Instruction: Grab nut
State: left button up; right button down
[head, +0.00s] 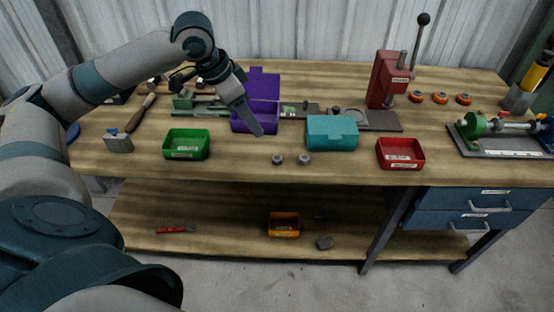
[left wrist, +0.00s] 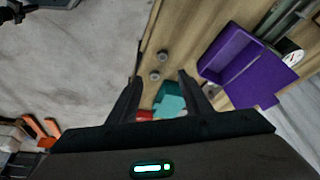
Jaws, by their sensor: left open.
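Two small grey nuts lie side by side on the wooden workbench near its front edge: a left nut (head: 277,160) and a right nut (head: 304,159). In the left wrist view they show as one nut (left wrist: 162,55) and another nut (left wrist: 154,76), ahead of the fingers. My left gripper (head: 256,132) is open and empty, pointing down above the bench, up and to the left of the nuts in the head view. In the left wrist view its two fingers (left wrist: 158,84) stand well apart. My right gripper is not in view.
A purple bin (head: 254,119) stands just behind my left gripper. A green tray (head: 186,144), a teal box (head: 332,132) and a red tray (head: 401,153) stand along the bench. A red press (head: 388,80) is behind. The bench around the nuts is clear.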

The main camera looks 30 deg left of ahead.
pick_arm(q)
jog(key=shift+f, duration=0.1)
jog(key=p, duration=0.2)
send_near(276, 158)
jog(key=shift+d+f, duration=0.45)
jog(key=shift+f, duration=0.15)
jog(key=shift+w+d+f, duration=0.1)
jog(key=shift+w+f, duration=0.15)
jog(key=shift+f, duration=0.35)
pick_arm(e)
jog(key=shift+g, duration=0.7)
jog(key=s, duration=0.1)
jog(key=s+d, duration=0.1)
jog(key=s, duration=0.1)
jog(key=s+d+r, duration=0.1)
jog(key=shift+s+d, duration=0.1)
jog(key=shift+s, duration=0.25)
pick_arm(q)
jog(key=shift+f, duration=0.1)
